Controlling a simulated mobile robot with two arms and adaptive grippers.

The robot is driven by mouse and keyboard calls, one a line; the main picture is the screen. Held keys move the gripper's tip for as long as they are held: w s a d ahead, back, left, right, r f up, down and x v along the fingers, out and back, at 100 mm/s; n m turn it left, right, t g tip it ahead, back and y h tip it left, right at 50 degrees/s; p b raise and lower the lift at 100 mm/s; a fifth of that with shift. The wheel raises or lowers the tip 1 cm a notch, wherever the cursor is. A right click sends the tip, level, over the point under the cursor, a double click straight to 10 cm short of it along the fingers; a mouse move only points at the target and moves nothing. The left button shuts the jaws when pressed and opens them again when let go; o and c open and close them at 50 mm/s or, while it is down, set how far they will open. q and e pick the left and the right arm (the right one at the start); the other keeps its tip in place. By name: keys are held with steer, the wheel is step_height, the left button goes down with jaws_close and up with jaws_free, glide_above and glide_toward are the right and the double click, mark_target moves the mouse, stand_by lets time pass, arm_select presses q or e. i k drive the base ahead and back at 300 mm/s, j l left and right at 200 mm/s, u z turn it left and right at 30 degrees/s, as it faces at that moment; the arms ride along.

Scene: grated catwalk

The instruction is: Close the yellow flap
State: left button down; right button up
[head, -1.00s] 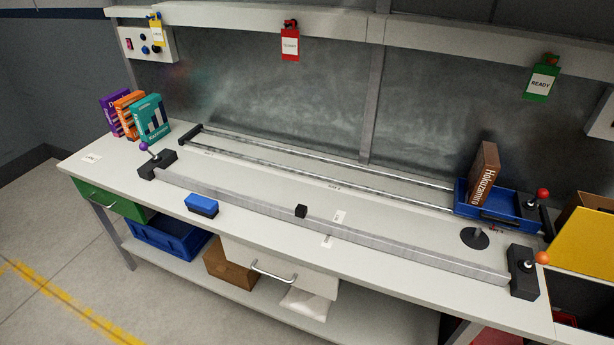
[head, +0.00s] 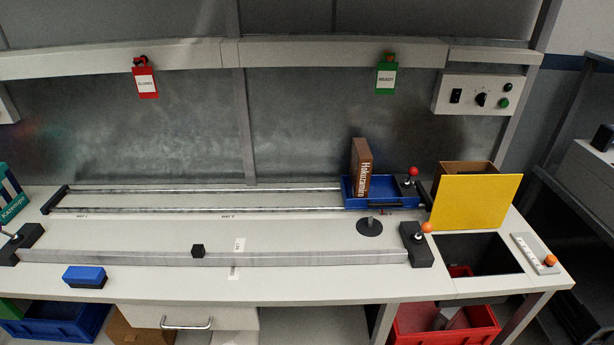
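The yellow flap (head: 476,202) stands upright at the right end of the workbench in the head view. It is raised behind a dark rectangular opening (head: 478,254) in the bench top, so the opening is uncovered. A brown box (head: 468,168) shows partly behind the flap, mostly hidden by it. Something red is visible down inside the opening. Neither of my grippers shows in the head view.
A blue tray (head: 382,202) with a brown book (head: 361,168) sits on rails left of the flap. An orange-knobbed lever (head: 426,228) stands left of the opening, and a plate with an orange knob (head: 536,254) lies right of it. A red crate (head: 446,325) is below.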

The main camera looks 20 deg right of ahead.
mark_target(463, 201)
steer(key=l+u, duration=0.1)
steer(key=u, duration=0.15)
steer(key=l+u, duration=0.1)
steer(key=u, duration=0.15)
steer(key=k+l+u, duration=0.15)
steer(key=l, duration=0.3)
steer(key=k+l+u, duration=0.15)
steer(key=l, duration=0.3)
steer(key=k+l+u, duration=0.15)
steer(key=l, duration=0.25)
steer(key=k+l+u, duration=0.15)
steer(key=l, duration=0.25)
steer(key=k+l, duration=0.05)
steer(key=k, duration=0.05)
